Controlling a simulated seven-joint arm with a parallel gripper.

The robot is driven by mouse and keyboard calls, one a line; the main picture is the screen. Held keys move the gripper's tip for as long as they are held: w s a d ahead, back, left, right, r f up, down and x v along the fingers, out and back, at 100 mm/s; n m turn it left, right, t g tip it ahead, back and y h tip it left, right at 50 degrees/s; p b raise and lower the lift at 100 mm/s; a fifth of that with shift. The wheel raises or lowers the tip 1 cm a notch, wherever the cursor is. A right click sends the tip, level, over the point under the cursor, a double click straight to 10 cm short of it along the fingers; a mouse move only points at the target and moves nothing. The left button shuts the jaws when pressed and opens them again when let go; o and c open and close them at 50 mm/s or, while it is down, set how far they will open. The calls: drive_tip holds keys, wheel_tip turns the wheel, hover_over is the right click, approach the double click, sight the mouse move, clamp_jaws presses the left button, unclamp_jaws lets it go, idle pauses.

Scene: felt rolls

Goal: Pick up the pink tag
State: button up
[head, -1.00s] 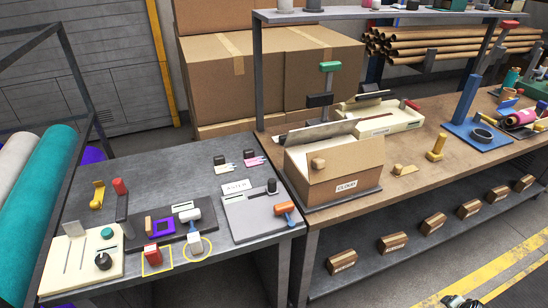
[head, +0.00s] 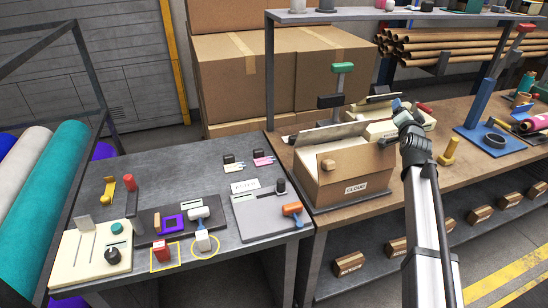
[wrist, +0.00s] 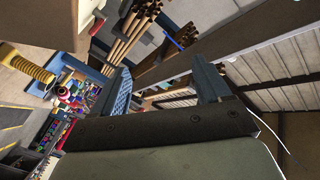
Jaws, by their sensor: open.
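The pink tag (head: 264,160) lies flat near the back right of the grey table, by a small dark block. A similar pale tag (head: 234,167) with its own dark block lies just to its left. My gripper (wrist: 165,85) is open in the wrist view, with its two fingers spread and nothing between them. In the head view my arm rises at the right, in front of the brown bench, and its end is far to the right of the pink tag. The pink tag does not show in the wrist view.
An open cardboard box (head: 343,178) stands on the brown bench (head: 440,183) between my arm and the tags. A white label card (head: 245,186) and a grey board (head: 262,214) lie in front of the tags. A tall post with a green top (head: 342,68) stands behind the box.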

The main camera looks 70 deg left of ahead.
drive_tip(key=s+a+r+n+g+y, duration=0.2)
drive_tip(key=s+a+r+y, duration=0.1)
drive_tip(key=s+a+r, duration=1.05)
drive_tip(key=n+g+h, duration=0.8)
drive_tip(key=n+h, duration=0.4)
drive_tip(key=h, duration=0.2)
hover_over(258, 150)
drive_tip(key=d, duration=0.5)
wheel_tip(258, 150, down, 25)
drive_tip(key=x, duration=0.8)
drive_tip(key=shift+w+a+f, duration=0.1)
drive_tip(key=shift+w+f, duration=0.05)
drive_tip(key=shift+w, duration=0.1)
drive_tip(key=shift+a+x, duration=0.15)
drive_tip(key=shift+x, duration=1.1)
drive_tip(key=shift+a+x, duration=0.15)
drive_tip(key=shift+x, duration=1.1)
